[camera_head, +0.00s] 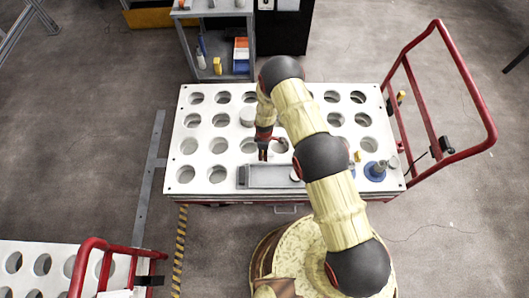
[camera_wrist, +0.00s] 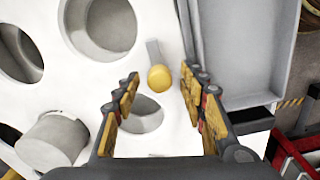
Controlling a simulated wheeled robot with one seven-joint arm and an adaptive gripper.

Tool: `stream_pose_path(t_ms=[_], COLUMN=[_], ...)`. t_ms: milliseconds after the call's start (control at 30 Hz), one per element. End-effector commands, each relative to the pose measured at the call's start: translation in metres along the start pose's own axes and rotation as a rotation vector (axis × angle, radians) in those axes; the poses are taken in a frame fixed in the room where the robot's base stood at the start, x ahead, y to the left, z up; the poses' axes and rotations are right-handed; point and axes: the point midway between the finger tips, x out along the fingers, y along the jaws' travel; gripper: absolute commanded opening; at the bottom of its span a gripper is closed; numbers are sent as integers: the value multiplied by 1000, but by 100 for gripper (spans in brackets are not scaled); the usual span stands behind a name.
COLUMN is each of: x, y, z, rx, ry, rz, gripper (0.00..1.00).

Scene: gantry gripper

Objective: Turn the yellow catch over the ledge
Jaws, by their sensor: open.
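The yellow catch (camera_wrist: 159,78) shows in the wrist view as a round yellow knob on the end of a short grey bar (camera_wrist: 153,50). It lies over the white perforated top, left of a grey tray (camera_wrist: 240,45). My gripper (camera_wrist: 161,84) is open, with one yellow-padded finger on each side of the knob and gaps on both sides. In the head view my gripper (camera_head: 263,152) points down just above the left part of the grey tray (camera_head: 270,177); I cannot make out the catch there. I cannot tell for sure which edge is the ledge.
The white trolley top (camera_head: 203,105) has rows of round holes. A light cylinder (camera_wrist: 52,140) stands left of my fingers in the wrist view. Blue-based items (camera_head: 376,170) stand at the right. A red handle frame (camera_head: 470,85) rises at the trolley's right end.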

Motion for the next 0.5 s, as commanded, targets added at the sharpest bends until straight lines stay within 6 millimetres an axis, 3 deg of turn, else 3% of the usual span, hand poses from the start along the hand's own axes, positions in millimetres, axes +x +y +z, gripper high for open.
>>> stream_pose_path(t_ms=[167, 500], x=[0, 0], y=[0, 0], z=[0, 0], rx=[0, 0], ry=[0, 0], rz=[0, 0], gripper=[42, 23])
